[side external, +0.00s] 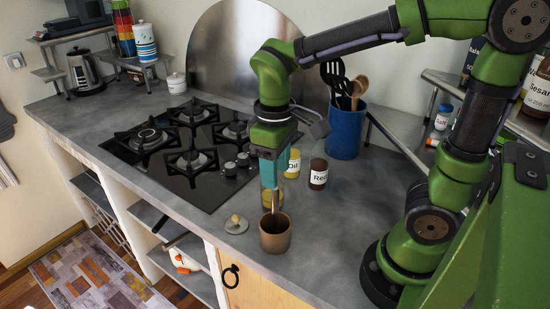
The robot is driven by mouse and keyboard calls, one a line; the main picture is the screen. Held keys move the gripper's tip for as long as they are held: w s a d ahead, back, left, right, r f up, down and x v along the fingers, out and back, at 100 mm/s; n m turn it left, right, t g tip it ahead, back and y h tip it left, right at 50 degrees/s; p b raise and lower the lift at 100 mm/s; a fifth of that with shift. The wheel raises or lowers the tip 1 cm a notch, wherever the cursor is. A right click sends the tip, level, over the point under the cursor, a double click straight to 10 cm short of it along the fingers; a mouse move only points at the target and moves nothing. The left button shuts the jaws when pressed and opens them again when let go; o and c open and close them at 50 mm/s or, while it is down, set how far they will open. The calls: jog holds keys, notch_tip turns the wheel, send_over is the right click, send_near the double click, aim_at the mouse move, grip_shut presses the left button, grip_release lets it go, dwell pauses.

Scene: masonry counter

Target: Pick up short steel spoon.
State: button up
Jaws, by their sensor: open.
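A brown cup (275,238) stands near the counter's front edge. My gripper (272,193) points down just above the cup, with its jaws open. A thin upright piece shows between the jaws and the cup's rim; I cannot tell whether it is the spoon's handle or part of a finger. No short steel spoon can be made out clearly. The inside of the cup is mostly hidden.
A small knobbed lid (236,225) lies left of the cup. Jars labelled oil (293,165) and red (318,175) stand behind. A blue utensil pot (345,133) is farther back. A black gas hob (185,150) is at left; the front counter strip is mostly clear.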

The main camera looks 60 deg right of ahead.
aim_at(275, 217)
notch_tip(275, 217, down, 9)
jog(key=shift+w+f, duration=0.1)
jog(key=shift+w, duration=0.05)
dwell(0.4)
jog(key=shift+c, duration=0.3)
grip_shut()
